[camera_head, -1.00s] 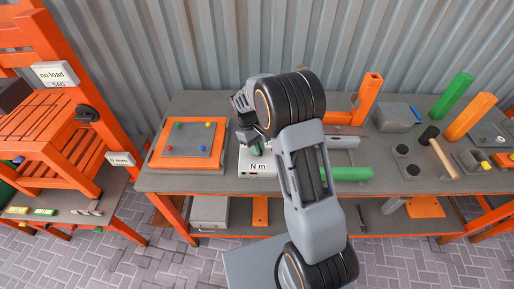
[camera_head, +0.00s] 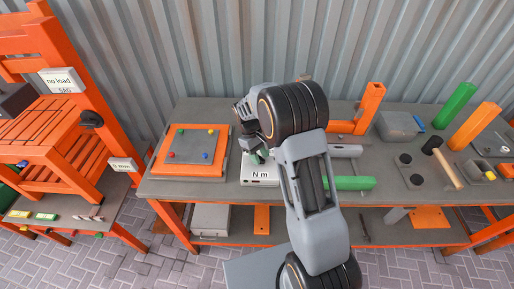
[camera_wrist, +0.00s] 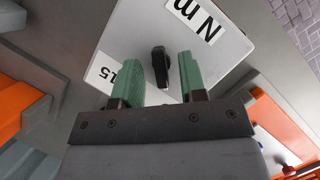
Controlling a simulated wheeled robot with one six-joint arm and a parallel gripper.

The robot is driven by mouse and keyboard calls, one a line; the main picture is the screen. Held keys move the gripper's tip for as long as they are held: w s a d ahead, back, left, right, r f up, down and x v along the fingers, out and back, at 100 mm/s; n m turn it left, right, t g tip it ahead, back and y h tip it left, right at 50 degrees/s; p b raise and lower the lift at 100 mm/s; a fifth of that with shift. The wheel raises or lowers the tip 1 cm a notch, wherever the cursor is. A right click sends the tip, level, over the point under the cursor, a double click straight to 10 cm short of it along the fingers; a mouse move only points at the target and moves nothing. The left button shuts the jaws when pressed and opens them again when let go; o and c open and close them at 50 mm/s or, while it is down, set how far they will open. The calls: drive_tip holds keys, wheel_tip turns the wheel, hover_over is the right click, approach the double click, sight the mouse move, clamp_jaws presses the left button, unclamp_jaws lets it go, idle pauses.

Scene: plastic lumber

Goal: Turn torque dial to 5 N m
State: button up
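The torque box is a light grey box (camera_head: 259,181) on the workbench, labelled "N m" on its front; it also shows in the wrist view (camera_wrist: 135,35). In the wrist view its black dial knob (camera_wrist: 160,66) stands near the middle, with a "15" label at the lower left and an "N m" label at the upper right. My gripper (camera_wrist: 160,78) has green fingers and is open, one finger on each side of the knob, with gaps visible. I cannot tell how far above the box the fingertips are. In the head view my arm largely hides the dial and gripper.
An orange-framed board (camera_head: 190,150) with coloured pegs lies left of the box. A green bar (camera_head: 350,183) and a grey bar (camera_head: 345,151) lie to the right. A mallet (camera_head: 446,165) lies farther right. A corrugated wall stands behind.

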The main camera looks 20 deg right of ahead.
drive_tip(key=v, duration=1.3)
drive_tip(key=shift+r+b, duration=0.3)
drive_tip(key=shift+b, duration=0.15)
drive_tip(key=shift+w, duration=0.2)
